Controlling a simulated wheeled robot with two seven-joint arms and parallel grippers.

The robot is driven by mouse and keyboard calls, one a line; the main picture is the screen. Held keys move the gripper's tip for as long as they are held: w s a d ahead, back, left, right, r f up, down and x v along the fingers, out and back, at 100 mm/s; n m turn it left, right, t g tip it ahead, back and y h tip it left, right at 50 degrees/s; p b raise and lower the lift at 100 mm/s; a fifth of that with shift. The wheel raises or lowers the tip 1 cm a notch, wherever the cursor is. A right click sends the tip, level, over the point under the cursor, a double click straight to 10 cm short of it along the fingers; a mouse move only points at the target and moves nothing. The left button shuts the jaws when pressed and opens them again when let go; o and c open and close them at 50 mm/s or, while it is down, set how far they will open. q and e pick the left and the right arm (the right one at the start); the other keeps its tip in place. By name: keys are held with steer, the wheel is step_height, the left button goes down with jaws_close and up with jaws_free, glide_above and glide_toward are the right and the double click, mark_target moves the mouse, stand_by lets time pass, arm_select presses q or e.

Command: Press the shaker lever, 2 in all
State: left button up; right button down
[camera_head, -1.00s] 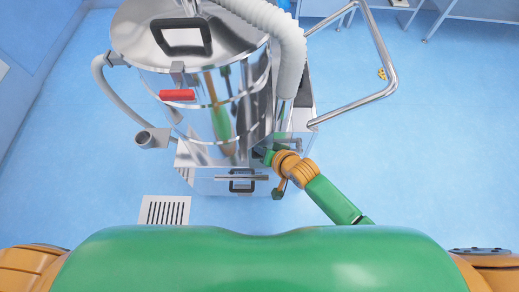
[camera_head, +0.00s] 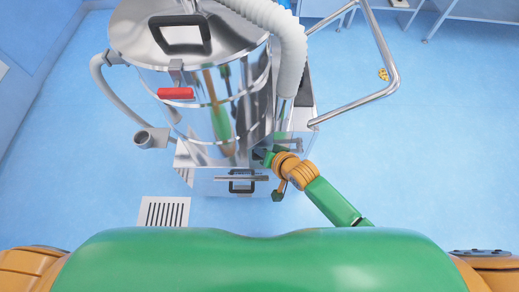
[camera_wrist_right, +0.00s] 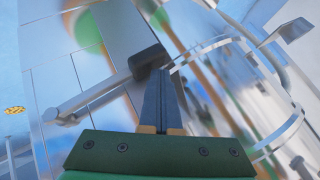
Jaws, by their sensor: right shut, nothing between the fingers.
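The shaker lever shows in the right wrist view as a grey metal rod (camera_wrist_right: 92,96) ending in a black knob (camera_wrist_right: 148,62). In the head view its rod (camera_head: 290,142) stands at the right front of the shiny steel machine (camera_head: 203,172). My right gripper (camera_head: 265,157) is at the machine's front, beside the lever. In the wrist view my right gripper (camera_wrist_right: 160,75) is shut and empty, its fingertips close to the black knob; I cannot tell if they touch it. My left gripper is not in view.
The machine has a lidded drum (camera_head: 190,35), a red handle (camera_head: 176,93), a front drawer-like handle (camera_head: 241,179) and a grey hose (camera_head: 285,40). A bent steel rail (camera_head: 385,60) stands at right.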

steer(key=shift+f+b, duration=1.2)
steer(key=shift+f, duration=0.35)
stand_by(1.0)
steer(key=shift+r, duration=0.1)
stand_by(0.4)
steer(key=shift+r+p, duration=2.9)
steer(key=shift+p, duration=0.3)
step_height(320, 180, up, 5)
steer(key=p, duration=0.5)
